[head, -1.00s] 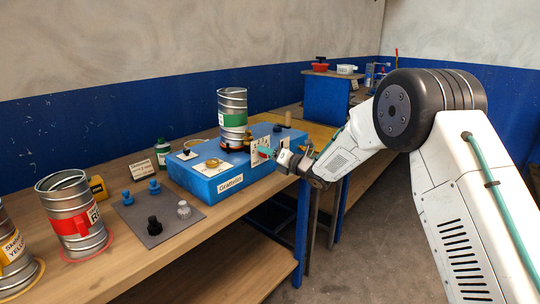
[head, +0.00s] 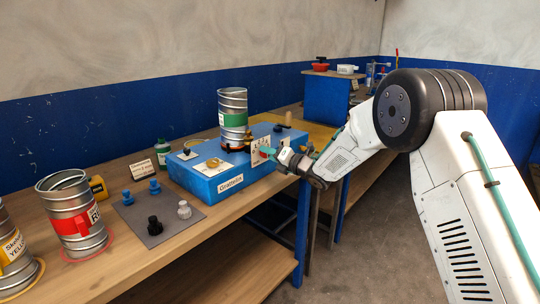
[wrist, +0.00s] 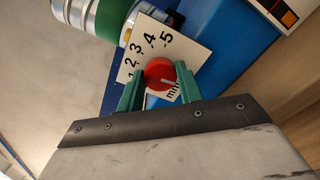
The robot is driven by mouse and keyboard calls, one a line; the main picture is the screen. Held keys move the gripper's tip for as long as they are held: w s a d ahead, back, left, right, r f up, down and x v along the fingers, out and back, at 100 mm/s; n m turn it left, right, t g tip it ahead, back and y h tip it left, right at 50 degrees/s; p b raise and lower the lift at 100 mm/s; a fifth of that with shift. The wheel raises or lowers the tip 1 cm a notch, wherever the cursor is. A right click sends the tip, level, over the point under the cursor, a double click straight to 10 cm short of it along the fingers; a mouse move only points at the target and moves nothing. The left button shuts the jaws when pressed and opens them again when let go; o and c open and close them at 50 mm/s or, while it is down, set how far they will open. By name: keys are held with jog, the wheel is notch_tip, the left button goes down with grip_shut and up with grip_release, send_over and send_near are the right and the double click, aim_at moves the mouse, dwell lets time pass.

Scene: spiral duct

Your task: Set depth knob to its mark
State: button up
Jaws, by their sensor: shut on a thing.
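The red depth knob (wrist: 158,73) sits at the lower edge of a white dial plate (wrist: 178,43) marked 1 to 5 and "mm". A pale line shows on the knob's lower right, toward the "mm" lettering. My gripper (wrist: 160,88) is shut on the knob, with one green finger on each side. The head view shows my gripper (head: 268,152) at the front face of the blue machine (head: 213,182); there the knob is mostly hidden by the fingers.
A can with a green band (head: 233,115) stands on the machine. Red (head: 76,215) and yellow (head: 14,255) labelled cans stand at the left. A grey plate (head: 150,220) with blue, black and grey knobs lies on the bench. Open floor is in front.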

jog(key=shift+s+f+m, duration=0.1)
jog(key=shift+f+m, duration=0.05)
jog(key=shift+m, duration=8.3)
jog(key=shift+f+m, duration=0.15)
jog(key=shift+m, duration=8.3)
jog(key=o, duration=1)
jog(key=shift+r, duration=0.1)
